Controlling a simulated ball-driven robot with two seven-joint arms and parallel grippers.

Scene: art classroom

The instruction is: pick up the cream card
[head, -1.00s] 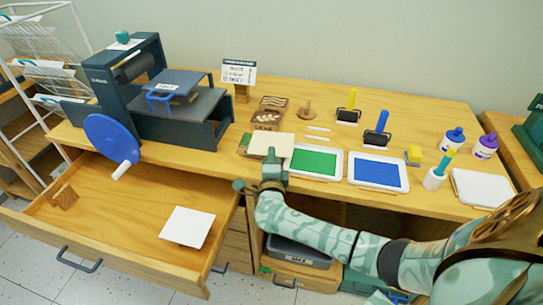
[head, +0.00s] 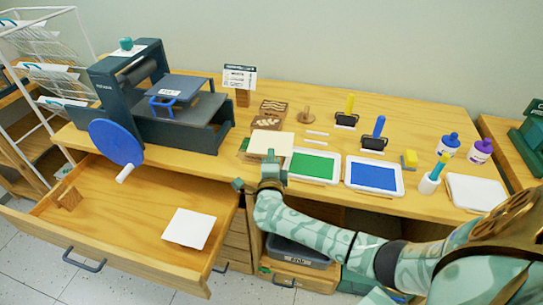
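The cream card (head: 270,144) is near the front edge of the wooden table, left of the green ink tray (head: 314,166). It looks level, and its left end lies over a small green-edged item. My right gripper (head: 268,166) is at the card's near edge, just in front of the table edge. Its fingertips are small and partly hidden by the card and hand, so I cannot tell whether they are closed on it. My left gripper is not in view.
A printing press (head: 165,95) with a blue wheel stands at the left. An open drawer (head: 110,225) holding a white sheet (head: 189,228) juts out below. A blue ink tray (head: 374,177), carved blocks (head: 267,122) and rollers (head: 375,138) surround the card's right and back.

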